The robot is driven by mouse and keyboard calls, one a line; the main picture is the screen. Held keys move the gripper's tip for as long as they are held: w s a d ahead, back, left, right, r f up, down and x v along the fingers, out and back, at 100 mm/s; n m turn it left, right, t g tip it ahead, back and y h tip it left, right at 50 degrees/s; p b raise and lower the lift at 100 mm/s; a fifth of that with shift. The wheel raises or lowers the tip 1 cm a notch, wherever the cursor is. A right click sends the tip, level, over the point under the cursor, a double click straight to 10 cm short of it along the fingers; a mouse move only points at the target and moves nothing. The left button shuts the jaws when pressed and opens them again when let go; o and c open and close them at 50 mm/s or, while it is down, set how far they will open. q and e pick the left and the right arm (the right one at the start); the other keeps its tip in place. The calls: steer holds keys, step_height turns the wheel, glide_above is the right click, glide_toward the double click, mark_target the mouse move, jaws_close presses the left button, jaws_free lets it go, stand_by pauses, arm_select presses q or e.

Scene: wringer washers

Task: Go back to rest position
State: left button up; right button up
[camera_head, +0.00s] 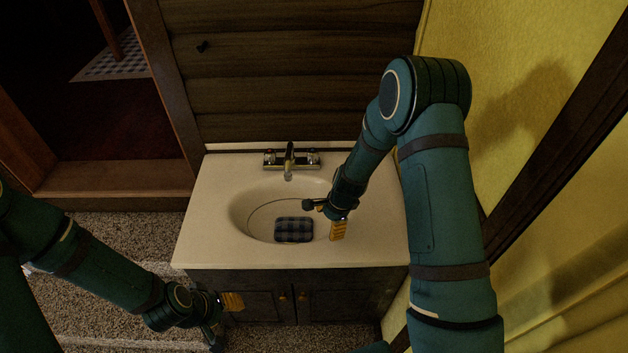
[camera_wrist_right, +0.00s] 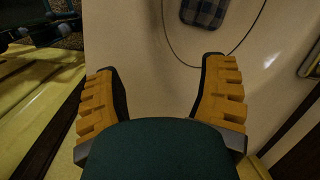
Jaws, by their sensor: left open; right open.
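My right gripper (camera_head: 338,230) is above the right side of the sink counter in the head view; only one yellow finger shows clearly there. In the right wrist view its two yellow fingers stand wide apart (camera_wrist_right: 158,66), with nothing between them but the pale counter below. My left gripper (camera_head: 222,306) hangs low at the left, in front of the cabinet, with a yellow finger visible and the rest partly hidden. A dark checked pad (camera_head: 294,229) lies in the sink basin, apart from both grippers; it also shows at the top of the right wrist view (camera_wrist_right: 204,12).
The cream sink counter (camera_head: 210,215) has a metal faucet (camera_head: 288,165) at its back. A dark cabinet (camera_head: 335,304) is below. A yellow wall (camera_head: 520,90) stands close on the right, a wooden wall (camera_head: 300,70) behind. Carpet (camera_head: 120,232) lies open at the left.

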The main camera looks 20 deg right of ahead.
steer(key=s+a+f+n+g+y, duration=0.1)
steer(key=s+a+f+n, duration=0.15)
steer(key=s+n, duration=0.4)
steer(key=s+a+f+n, duration=0.2)
steer(key=s+a+n, duration=0.1)
steer(key=s, duration=0.6)
steer(key=s+a+f+n+g+y, duration=0.1)
steer(key=s+a+f+n, duration=0.2)
steer(key=s, duration=0.5)
steer(key=w+a+n+t+b, duration=0.2)
steer(key=w+b, duration=0.4)
steer(key=shift+w+n+b, duration=0.25)
steer(key=shift+n+b, duration=0.05)
steer(key=shift+n, duration=0.05)
steer(key=shift+f, duration=0.1)
